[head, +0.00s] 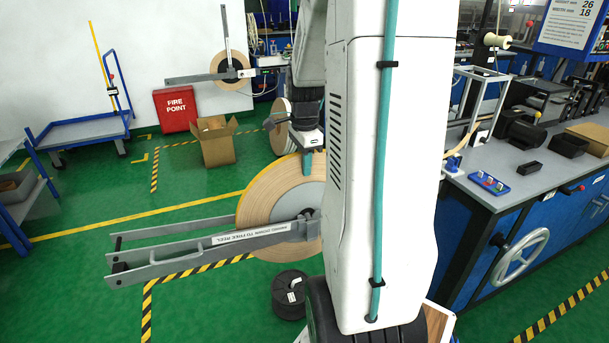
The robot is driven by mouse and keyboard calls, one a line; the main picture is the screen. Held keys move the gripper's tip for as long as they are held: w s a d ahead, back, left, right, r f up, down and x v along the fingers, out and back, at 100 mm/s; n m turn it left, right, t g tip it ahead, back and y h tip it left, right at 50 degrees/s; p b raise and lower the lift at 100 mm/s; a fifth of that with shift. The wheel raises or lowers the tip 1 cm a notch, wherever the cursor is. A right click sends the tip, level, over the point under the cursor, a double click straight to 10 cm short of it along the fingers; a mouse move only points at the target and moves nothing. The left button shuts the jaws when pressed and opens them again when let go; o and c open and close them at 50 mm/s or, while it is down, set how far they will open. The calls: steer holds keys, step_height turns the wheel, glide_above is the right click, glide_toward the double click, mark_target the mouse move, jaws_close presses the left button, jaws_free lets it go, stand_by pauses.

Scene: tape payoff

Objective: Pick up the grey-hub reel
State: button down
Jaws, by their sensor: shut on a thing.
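A large tan tape reel with a grey hub (262,194) stands upright at the centre left, its right part hidden behind my white arm. A grey swing arm (190,250) with a printed label crosses its lower hub area. My gripper (307,163) points down at the reel's upper right rim. Its teal finger overlaps the rim, and it is shut on the reel there. The far side of the grip is hidden. I cannot tell whether the reel is clear of its support.
Another reel (228,65) hangs on a stand at the back; a further one (279,128) stands nearer. A black spool (290,292) is on the floor below. A cardboard box (214,143) and a blue cart (85,130) stand left. A workbench (495,195) borders the right.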

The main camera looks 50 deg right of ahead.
step_height(320, 180, up, 27)
steer(key=shift+r, duration=0.15)
steer(key=shift+a, duration=0.1)
stand_by(0.5)
